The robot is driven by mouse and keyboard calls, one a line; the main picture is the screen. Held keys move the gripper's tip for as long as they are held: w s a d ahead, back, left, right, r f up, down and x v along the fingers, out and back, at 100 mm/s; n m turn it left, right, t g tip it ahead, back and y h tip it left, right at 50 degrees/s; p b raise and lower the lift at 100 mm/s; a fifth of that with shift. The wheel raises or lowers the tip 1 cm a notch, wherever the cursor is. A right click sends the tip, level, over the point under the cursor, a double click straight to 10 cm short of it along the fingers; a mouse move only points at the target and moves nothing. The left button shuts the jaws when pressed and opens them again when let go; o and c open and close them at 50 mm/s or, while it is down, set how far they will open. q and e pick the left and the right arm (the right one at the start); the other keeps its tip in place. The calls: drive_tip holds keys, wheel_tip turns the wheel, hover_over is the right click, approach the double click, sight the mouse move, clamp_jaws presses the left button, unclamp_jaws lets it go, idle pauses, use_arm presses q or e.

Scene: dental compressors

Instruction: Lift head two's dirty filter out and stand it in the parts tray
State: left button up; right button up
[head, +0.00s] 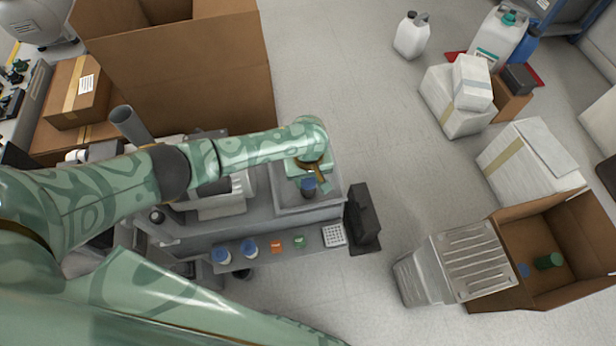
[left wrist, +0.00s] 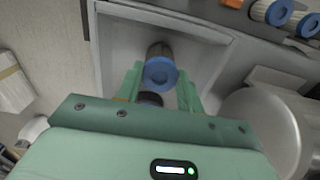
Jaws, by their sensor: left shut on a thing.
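My left gripper (head: 311,174) is shut on a filter (head: 308,187) with a blue end cap and a dark, dirty-looking body. In the left wrist view the filter (left wrist: 160,74) shows between the two green fingertips (left wrist: 161,90), its blue cap toward the camera. The gripper and filter are over a shallow grey tray (head: 325,205), whose rim also shows in the left wrist view (left wrist: 190,24). I cannot tell whether the filter touches the tray floor. A dark round thing (left wrist: 149,98) shows partly behind the gripper body. My right gripper is not in view.
A ledge before the tray holds two blue-capped white filters (head: 221,254) (head: 249,248), an orange part (head: 276,244), a green part (head: 299,241) and a white grid (head: 333,235). A black box (head: 362,218) stands right of the tray. The compressor is partly hidden by my arm.

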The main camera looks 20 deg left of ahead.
use_arm(q)
drive_tip(key=shift+f, duration=0.1)
idle(0.5)
drive_tip(key=shift+f+p, duration=0.1)
drive_tip(key=shift+p, duration=0.2)
drive_tip(key=o, duration=1.5)
